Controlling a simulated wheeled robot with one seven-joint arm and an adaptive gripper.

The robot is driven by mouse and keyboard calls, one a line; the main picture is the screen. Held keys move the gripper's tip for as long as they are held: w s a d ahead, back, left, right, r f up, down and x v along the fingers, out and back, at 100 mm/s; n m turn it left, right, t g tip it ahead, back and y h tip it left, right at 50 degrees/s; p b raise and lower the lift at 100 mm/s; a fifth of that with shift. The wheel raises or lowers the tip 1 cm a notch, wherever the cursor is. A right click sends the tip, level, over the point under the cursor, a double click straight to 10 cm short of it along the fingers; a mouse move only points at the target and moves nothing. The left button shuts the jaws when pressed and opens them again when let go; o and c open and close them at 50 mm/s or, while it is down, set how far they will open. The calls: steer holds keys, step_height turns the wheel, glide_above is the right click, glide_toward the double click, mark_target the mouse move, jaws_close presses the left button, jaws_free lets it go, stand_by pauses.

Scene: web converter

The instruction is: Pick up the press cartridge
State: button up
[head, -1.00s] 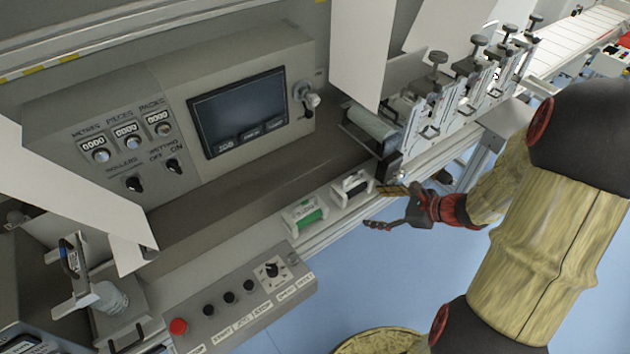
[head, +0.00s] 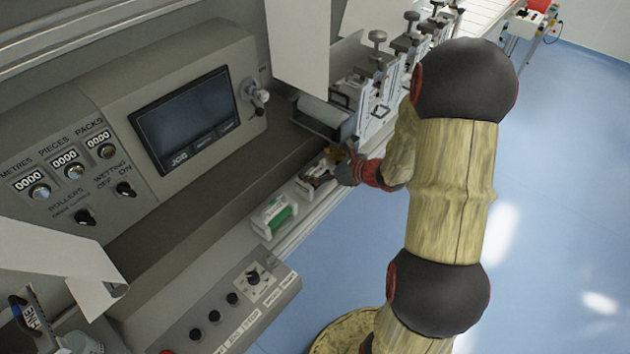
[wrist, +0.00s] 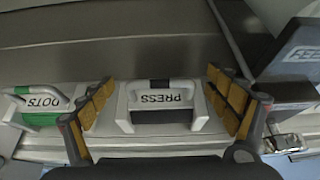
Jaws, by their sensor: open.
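My gripper (wrist: 160,105) is open, with one yellow-padded finger to the left of the cartridge and one to the right. A gap shows between each finger and the cartridge. In the head view my gripper (head: 338,165) is over the cartridge and hides most of it.
The green-and-white DOTS cartridge (wrist: 40,103) stands close to the left finger; it also shows in the head view (head: 274,215). A dark machine part (wrist: 295,55) is near the right finger. The machine's grey wall (wrist: 100,35) rises behind the ledge.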

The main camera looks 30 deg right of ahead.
steer(key=shift+w+a+f, duration=0.1)
steer(key=shift+w+f, duration=0.05)
steer(key=shift+w, duration=0.15)
steer(key=shift+c, duration=0.6)
steer(key=c, duration=2)
